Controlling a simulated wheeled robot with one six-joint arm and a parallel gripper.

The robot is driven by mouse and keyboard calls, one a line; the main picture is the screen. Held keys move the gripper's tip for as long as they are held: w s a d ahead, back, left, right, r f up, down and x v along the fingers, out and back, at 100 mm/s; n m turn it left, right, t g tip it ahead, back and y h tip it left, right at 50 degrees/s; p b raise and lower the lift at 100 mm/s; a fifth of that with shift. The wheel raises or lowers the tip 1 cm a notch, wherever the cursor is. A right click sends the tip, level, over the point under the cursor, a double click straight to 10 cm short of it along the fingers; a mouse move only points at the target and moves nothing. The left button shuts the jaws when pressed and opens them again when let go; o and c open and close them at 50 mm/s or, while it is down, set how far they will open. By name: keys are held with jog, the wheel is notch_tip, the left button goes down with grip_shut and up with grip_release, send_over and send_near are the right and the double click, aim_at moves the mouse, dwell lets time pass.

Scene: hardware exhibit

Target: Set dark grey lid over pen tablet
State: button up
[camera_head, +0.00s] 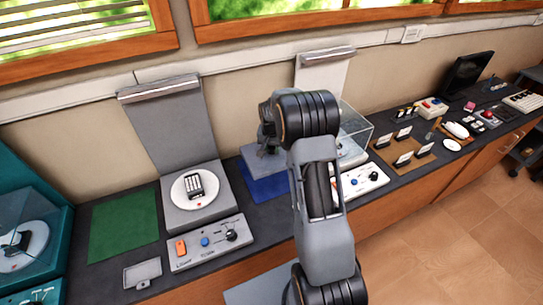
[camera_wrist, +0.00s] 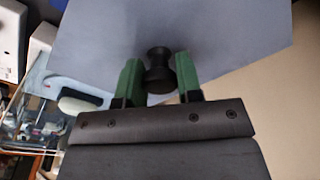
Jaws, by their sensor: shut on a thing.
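In the wrist view, my gripper (camera_wrist: 158,78) has its two green fingers on either side of a black knob (camera_wrist: 158,65). The knob stands on a flat blue-grey panel (camera_wrist: 235,30), which I take to be the lid. In the head view my arm hides most of the gripper and the lid. A small flat grey framed panel (camera_head: 142,274) lies at the front left of the counter; it may be the pen tablet, but I cannot tell for sure. A dark keyed device (camera_head: 195,186) sits on a round white plate on a grey stand.
A green mat (camera_head: 122,226) lies left of the stand, and a blue mat (camera_head: 262,188) lies right of it. A control box (camera_head: 205,244) is in front. Clear cases (camera_head: 20,235) stand at far left and behind my arm (camera_head: 355,130). Small items crowd the right counter.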

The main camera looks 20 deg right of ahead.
jog(key=shift+r+p, duration=1.65)
jog(key=shift+r, duration=1.65)
